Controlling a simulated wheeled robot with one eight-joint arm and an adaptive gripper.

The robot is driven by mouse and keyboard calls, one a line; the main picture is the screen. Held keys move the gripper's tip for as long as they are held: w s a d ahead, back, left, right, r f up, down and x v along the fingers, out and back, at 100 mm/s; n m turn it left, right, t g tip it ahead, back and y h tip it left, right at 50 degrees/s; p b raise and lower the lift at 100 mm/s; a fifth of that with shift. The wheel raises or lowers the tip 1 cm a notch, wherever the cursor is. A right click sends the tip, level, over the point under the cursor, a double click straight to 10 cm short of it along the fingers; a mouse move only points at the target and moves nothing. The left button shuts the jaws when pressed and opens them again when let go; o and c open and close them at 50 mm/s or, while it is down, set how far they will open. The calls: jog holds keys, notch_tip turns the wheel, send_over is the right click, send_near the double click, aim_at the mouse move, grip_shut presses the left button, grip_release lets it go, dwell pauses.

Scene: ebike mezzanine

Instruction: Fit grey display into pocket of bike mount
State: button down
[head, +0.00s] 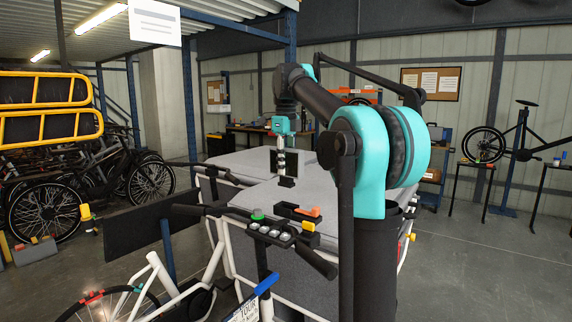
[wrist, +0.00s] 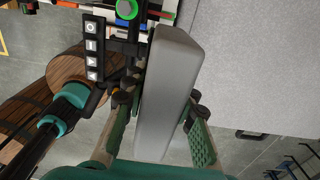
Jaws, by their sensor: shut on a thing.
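The grey display (wrist: 166,95) is a long, rounded slab between the two green fingers of my gripper (wrist: 162,142) in the wrist view. The fingers press its two sides, and its far end points toward the top of that view. In the head view my gripper (head: 281,143) hangs down over the grey work surface, beyond the handlebar. A dark square panel (head: 288,164) shows at its lower end; I cannot tell if this is the display's face. I cannot make out the mount's pocket clearly.
A green knob (head: 257,214) and a black tray with an orange piece (head: 304,211) are near the handlebar. The wrist view shows a button strip (wrist: 92,48) left of the display. The grey work surface (wrist: 250,60) is mostly clear. Parked bikes (head: 60,200) stand at left.

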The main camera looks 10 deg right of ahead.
aim_at(286, 180)
jog(key=shift+f, duration=2.7)
jog(key=shift+f, duration=1.9)
jog(key=c, duration=1.1)
grip_release()
jog(key=shift+c, duration=0.2)
notch_tip(286, 180, up, 12)
jog(key=shift+f, duration=0.1)
